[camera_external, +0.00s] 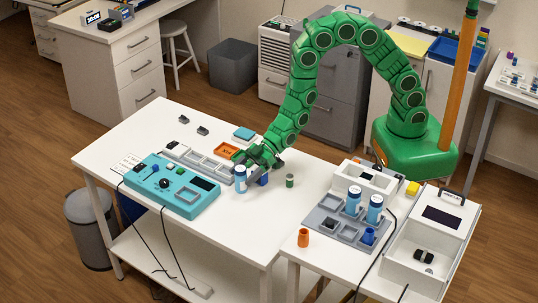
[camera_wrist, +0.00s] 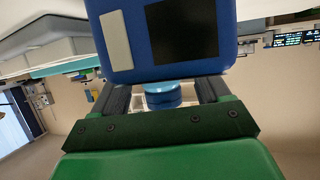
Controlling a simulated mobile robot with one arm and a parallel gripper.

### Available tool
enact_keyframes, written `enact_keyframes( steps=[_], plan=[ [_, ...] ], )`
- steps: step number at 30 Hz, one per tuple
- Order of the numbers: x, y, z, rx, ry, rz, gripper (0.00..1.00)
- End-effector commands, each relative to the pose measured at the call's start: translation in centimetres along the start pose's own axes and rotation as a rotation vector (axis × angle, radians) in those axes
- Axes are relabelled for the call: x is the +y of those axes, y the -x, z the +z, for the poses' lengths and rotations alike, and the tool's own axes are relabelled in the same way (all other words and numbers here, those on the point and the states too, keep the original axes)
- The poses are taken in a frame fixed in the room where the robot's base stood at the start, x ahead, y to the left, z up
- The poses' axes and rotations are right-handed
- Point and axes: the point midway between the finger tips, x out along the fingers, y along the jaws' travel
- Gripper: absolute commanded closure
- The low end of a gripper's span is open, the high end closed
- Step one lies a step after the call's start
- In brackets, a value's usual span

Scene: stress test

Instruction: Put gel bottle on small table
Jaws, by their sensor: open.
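Which bottle is the gel bottle, I cannot tell. My gripper (camera_external: 258,160) is low over the table and open. A small dark blue item (camera_external: 263,180) shows beside it. In the wrist view my fingers (camera_wrist: 163,92) reach toward a large blue object with a white patch and black panel (camera_wrist: 170,35). A light blue round thing (camera_wrist: 162,95) shows between the fingers; contact is unclear. A smaller white table (camera_external: 285,262) adjoins at the right.
A teal device (camera_external: 172,190) with cables lies left of my gripper. A green-grey small cylinder (camera_external: 290,181) stands to the right.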

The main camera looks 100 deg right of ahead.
Motion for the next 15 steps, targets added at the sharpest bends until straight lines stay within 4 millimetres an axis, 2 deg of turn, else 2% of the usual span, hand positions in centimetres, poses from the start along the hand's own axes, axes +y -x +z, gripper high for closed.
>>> enact_keyframes(
  steps=[9,15],
  plan=[
    [0.1,4.1,0.0,-0.001,0.001,0.002,0.24],
    [0.0,5.5,-0.1,0.002,0.001,0.001,0.24]
  ],
)
